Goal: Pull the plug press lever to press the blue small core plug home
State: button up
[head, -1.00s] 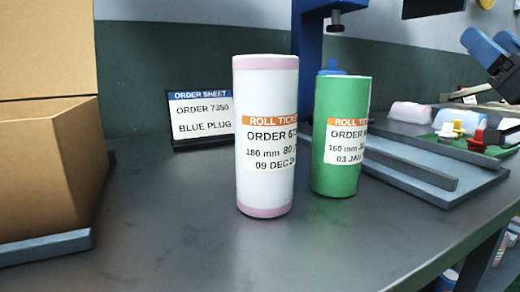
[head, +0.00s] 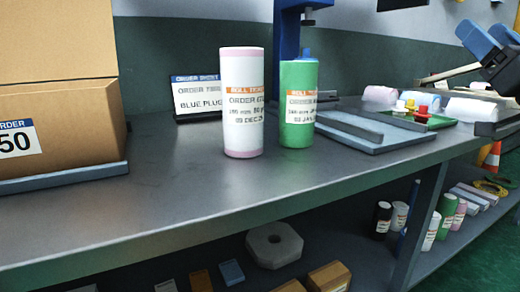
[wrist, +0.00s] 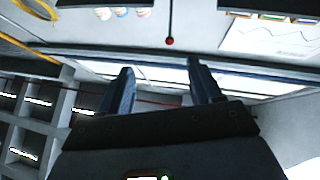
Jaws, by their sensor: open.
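The blue plug press (head: 287,35) stands at the back of the bench, its top cut off by the head view's upper edge. A green roll (head: 298,105) stands upright in front of its post, with the blue small core plug (head: 306,53) showing at its top. I cannot tell how deep the plug sits. No lever is clearly visible in the head view. My gripper (head: 490,40) is at the upper right, well apart from the press. In the wrist view my gripper (wrist: 163,82) is open with nothing between its fingers. A red ball on a thin rod (wrist: 170,40) shows beyond them; I cannot tell what it belongs to.
A white roll with pink ends (head: 244,105) stands left of the green one. A cardboard box (head: 70,140) and an order sheet reading BLUE PLUG (head: 197,95) are left. A tray with coloured plugs (head: 425,120) lies right. Bare bench is in front; a lower shelf (head: 310,245) holds several items.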

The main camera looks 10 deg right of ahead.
jog(key=s+a+f+m+g+h, duration=0.1)
jog(key=s+a+f+m+h, duration=0.15)
jog(key=f, duration=0.65)
jog(key=s+a+f+m+g+h, duration=0.1)
jog(key=s+a+f+g, duration=0.15)
jog(key=f, duration=0.65)
jog(key=s+a+f+m+g+h, duration=0.1)
jog(key=a+f+m+h, duration=0.15)
jog(key=f, duration=0.65)
jog(key=s+a+f+g, duration=0.1)
jog(key=s+a+f, duration=0.2)
jog(key=s+f, duration=0.25)
jog(key=s+a+f+n+g+y, duration=0.1)
jog(key=s+a+f, duration=0.1)
jog(key=s+f, duration=0.3)
jog(key=s+a+f+g, duration=0.1)
jog(key=s+a+f, duration=0.25)
jog(key=s, duration=0.35)
jog(key=s+a+f+n+g+y, duration=0.1)
jog(key=s+n, duration=0.1)
jog(key=s, duration=0.7)
jog(key=s+a+f+n+g+y, duration=0.1)
jog(key=s+a+n+g+y, duration=0.1)
jog(key=s, duration=0.6)
notch_tip(320, 180, up, 27)
jog(key=p, duration=2.7)
jog(key=shift+s+d, duration=0.25)
